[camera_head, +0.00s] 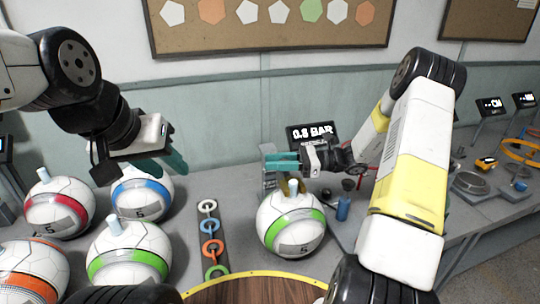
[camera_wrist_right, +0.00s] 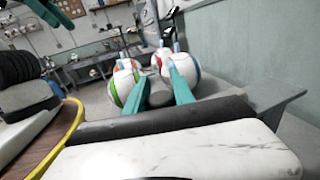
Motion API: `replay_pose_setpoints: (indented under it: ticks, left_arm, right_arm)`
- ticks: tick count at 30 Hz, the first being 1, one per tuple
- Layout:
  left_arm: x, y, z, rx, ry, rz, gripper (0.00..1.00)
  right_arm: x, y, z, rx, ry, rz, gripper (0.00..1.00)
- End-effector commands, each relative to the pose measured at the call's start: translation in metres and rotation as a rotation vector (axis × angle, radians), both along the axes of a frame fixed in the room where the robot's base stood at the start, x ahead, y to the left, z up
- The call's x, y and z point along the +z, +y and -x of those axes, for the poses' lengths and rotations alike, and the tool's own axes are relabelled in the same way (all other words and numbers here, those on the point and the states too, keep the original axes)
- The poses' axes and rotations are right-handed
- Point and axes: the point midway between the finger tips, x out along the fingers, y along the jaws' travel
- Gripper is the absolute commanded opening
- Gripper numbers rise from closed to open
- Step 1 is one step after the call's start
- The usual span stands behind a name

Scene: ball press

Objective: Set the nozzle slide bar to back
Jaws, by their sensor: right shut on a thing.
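My right gripper (camera_head: 270,161) reaches left at the press behind the green-striped ball (camera_head: 291,222), its teal fingers level. In the right wrist view the fingers (camera_wrist_right: 155,75) close on a dark grey rounded piece (camera_wrist_right: 160,94), which appears to be the nozzle slide bar's grip. The bar itself is mostly hidden by the fingers, so its setting cannot be read. The press's grey body (camera_head: 270,181) shows below the gripper. A display (camera_head: 312,133) behind reads 0.8 BAR. My left gripper (camera_head: 174,159) is empty, its teal fingers apart, above the blue-striped ball (camera_head: 140,193).
Balls with red (camera_head: 58,208), green (camera_head: 127,254) and orange (camera_head: 32,272) stripes stand at the left. A strip of coloured rings (camera_head: 211,240) lies mid-table. A small blue cylinder (camera_head: 343,208) stands right of the pressed ball. A yellow-rimmed wooden round surface (camera_head: 255,290) is in front.

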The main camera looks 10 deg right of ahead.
Motion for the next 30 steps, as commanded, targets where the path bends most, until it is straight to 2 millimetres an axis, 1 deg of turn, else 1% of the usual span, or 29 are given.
replay_pose_setpoints:
  ticks: [5,8,11,15,18,21,24,30]
  left_arm:
    - [0.0,0.0,0.0,0.0,0.0,0.0,0.36]
    - [0.0,0.0,0.0,0.0,0.0,0.0,0.36]
    - [0.0,0.0,0.0,0.0,0.0,0.0,0.36]
    - [0.0,0.0,0.0,0.0,0.0,0.0,0.36]
    - [0.0,0.0,0.0,0.0,0.0,0.0,0.36]
    - [0.0,0.0,0.0,0.0,0.0,0.0,0.36]
    - [0.0,0.0,0.0,0.0,0.0,0.0,0.36]
    - [0.0,0.0,0.0,0.0,0.0,0.0,0.36]
  right_arm:
    - [0.0,-0.001,0.0,-0.002,0.0,0.001,0.0]
    - [0.0,0.0,-0.006,-0.002,-0.002,0.001,0.0]
    - [-0.001,0.004,-0.024,-0.001,-0.004,0.002,0.0]
    - [-0.001,0.011,-0.06,-0.002,-0.006,0.002,0.0]
    - [-0.001,0.015,-0.081,-0.002,-0.004,0.002,0.0]
    - [-0.001,0.017,-0.095,-0.003,-0.003,0.002,0.0]
    - [-0.001,0.018,-0.102,-0.004,-0.001,0.002,0.0]
    - [0.0,0.018,-0.105,-0.008,-0.001,0.002,0.0]
